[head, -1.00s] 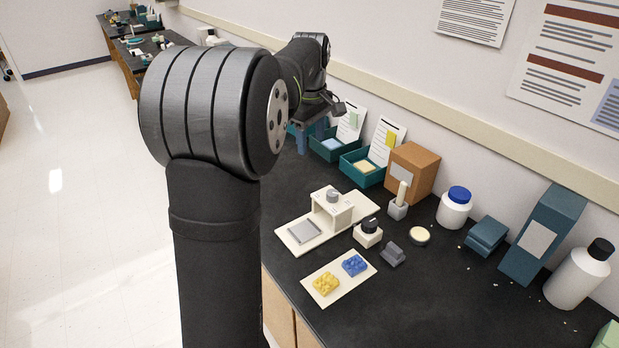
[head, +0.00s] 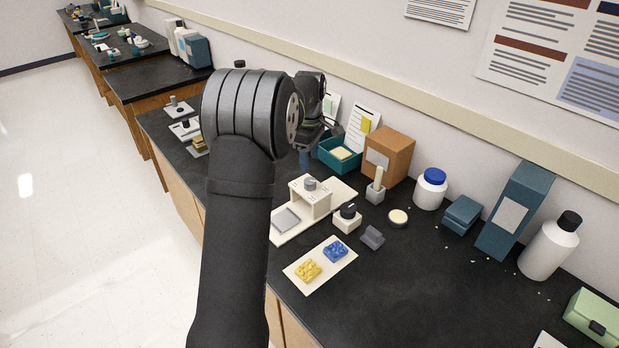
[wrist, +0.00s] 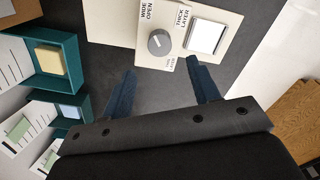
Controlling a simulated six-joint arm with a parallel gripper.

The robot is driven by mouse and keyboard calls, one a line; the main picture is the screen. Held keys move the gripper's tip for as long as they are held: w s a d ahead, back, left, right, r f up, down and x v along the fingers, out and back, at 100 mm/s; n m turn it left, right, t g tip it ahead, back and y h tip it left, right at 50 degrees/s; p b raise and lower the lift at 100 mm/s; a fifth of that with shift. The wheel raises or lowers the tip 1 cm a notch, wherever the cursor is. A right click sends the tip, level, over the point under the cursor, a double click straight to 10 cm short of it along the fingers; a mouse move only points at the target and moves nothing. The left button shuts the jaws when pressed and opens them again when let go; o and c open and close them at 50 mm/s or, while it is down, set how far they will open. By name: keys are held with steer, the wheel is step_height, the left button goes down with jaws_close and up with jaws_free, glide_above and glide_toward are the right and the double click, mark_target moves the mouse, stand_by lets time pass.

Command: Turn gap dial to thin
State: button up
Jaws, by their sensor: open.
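The gap dial is a round grey knob (wrist: 161,42) with a pale pointer line, on top of a cream block (head: 309,201) on a cream base plate. In the wrist view, labels around it read "WIDE OPEN", "THICK LAYER" and one beginning "THIN", partly unreadable. The pointer appears to lie between labels; its exact setting is unclear. My gripper (wrist: 163,88) is open, its two blue fingers apart and empty. In the wrist view the dial lies beyond the fingertips, not between them. In the head view my arm hides most of the gripper.
A cream block with a black knob (head: 348,211) and a dark grey piece (head: 372,237) stand right of the device. A card (head: 296,284) with yellow and blue pieces lies in front. Teal trays (head: 339,157) and a brown box (head: 388,157) stand behind.

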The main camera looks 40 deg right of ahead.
mark_target(309, 180)
step_height(309, 180, down, 8)
steer(key=shift+c, duration=0.3)
steer(key=c, duration=0.9)
